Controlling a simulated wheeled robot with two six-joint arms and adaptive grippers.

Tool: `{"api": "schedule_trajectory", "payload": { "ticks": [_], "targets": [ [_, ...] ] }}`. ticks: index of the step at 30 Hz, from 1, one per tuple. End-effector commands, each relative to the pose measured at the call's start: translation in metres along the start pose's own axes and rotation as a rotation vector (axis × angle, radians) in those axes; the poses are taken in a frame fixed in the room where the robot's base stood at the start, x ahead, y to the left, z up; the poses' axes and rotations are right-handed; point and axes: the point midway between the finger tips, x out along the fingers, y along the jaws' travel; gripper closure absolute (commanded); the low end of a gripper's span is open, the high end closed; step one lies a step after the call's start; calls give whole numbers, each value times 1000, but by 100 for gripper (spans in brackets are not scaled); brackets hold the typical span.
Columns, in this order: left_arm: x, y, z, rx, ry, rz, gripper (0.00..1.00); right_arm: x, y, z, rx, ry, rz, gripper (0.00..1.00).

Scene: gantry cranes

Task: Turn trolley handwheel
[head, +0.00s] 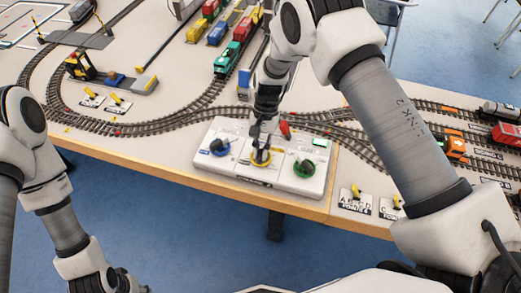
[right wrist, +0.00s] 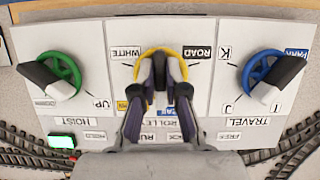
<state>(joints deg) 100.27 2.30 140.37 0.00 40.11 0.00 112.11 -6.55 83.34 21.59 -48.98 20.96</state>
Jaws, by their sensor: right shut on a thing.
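The trolley handwheel is the yellow wheel (head: 261,163) in the middle of a white control panel (head: 230,171) at the table's front edge. In the right wrist view its yellow rim (right wrist: 147,55) shows behind my fingers, above a partly covered trolley label. My right gripper (head: 262,147) points down onto the wheel; in the right wrist view its fingers (right wrist: 160,68) are shut at the wheel's centre. The part between the fingers is mostly hidden. My left arm is at the lower left, away from the panel; its gripper is out of view.
A blue handwheel (head: 219,147), labelled travel, and a green handwheel (head: 303,168), labelled hoist, flank the yellow one. A red part (head: 285,128) stands behind the panel's wheels. Model railway track (head: 130,127) and a teal locomotive (head: 227,60) lie behind.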

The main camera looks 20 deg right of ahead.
Motion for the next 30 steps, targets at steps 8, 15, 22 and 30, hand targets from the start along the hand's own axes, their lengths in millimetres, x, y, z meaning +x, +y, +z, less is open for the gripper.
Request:
{"api": "schedule_trajectory", "payload": {
  "ticks": [8,15,22,30],
  "targets": [
    [0,0,0,0,0,0,62,-2,-1,-2,-13,8,1,100],
    [0,0,0,0,0,0,62,-3,-1,-2,-12,8,0,70],
    [0,0,0,0,0,0,62,-2,-1,-1,-11,4,2,62],
    [0,0,0,0,0,0,62,-22,-1,-1,-11,5,0,62]
  ]
}}
